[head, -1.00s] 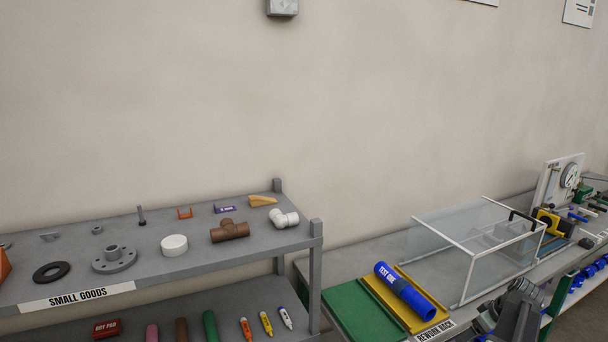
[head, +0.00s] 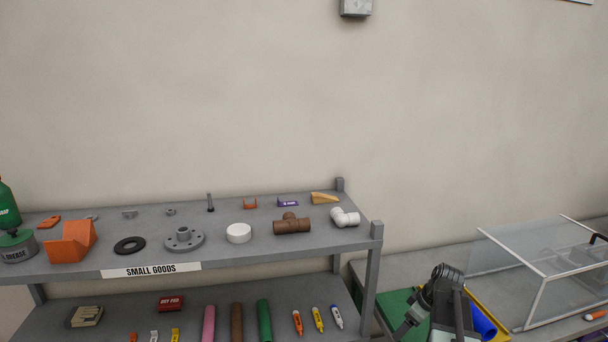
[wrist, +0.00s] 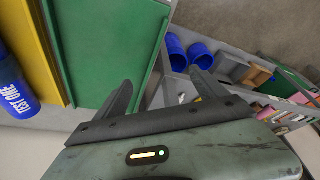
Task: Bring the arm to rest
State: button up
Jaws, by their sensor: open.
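My gripper (wrist: 164,92) is open and empty in the wrist view, its two dark fingers apart above the edge of a green tray (wrist: 100,45). In the head view my arm rises at the lower right, in front of the green tray (head: 398,301) and a blue pipe (head: 484,322) that it partly hides. The gripper's fingertips cannot be made out in the head view. The blue pipe, lettered "TEST ONE", also shows at the left edge of the wrist view (wrist: 14,92), beside a yellow tray (wrist: 35,45).
A grey shelf labelled "SMALL GOODS" (head: 150,270) fills the left, with a flange (head: 184,240), a brown tee (head: 292,225) and a white elbow (head: 345,217) on top. A clear-sided box frame (head: 545,265) stands at the right. Blue cylinders (wrist: 188,52) show in the wrist view.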

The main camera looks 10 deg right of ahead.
jog(key=a+n+g, duration=0.1)
jog(key=a+g, duration=0.1)
jog(key=a, duration=2.3)
jog(key=s+a+f+m+g+h, duration=0.1)
jog(key=s+a+m+h, duration=0.1)
jog(key=s+a+m, duration=0.2)
jog(key=shift+s+a+f+m, duration=0.3)
jog(key=shift+s+m, duration=0.55)
jog(key=shift+m, duration=0.75)
jog(key=shift+r, duration=0.1)
